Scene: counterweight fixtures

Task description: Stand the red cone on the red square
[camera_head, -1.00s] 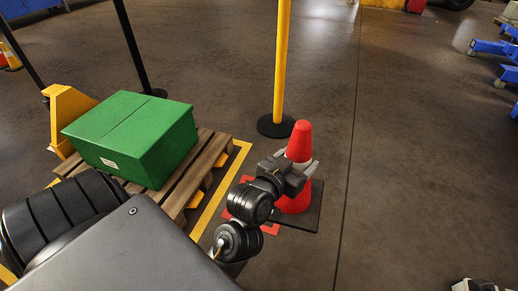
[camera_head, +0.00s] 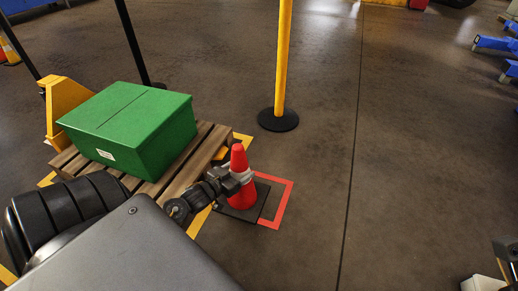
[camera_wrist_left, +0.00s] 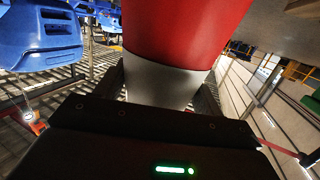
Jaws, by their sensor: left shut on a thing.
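The red cone (camera_head: 239,159) with a white band and a black square base stands upright in the head view, close beside the pallet. My left gripper (camera_head: 243,177) is shut around its white band from the left. The red square (camera_head: 284,203) is an outline on the floor. Its right side and parts of its far and near sides show to the right of the cone base. The base covers its left part, and whether it touches the floor is unclear. In the left wrist view the cone (camera_wrist_left: 185,30) fills the space between the fingers.
A green box (camera_head: 130,125) sits on a wooden pallet (camera_head: 185,165) left of the cone, with yellow floor tape (camera_head: 200,220) along it. A yellow post (camera_head: 283,60) on a black foot stands behind. The floor on the right is open. A dark and white part, possibly my right arm, shows bottom right.

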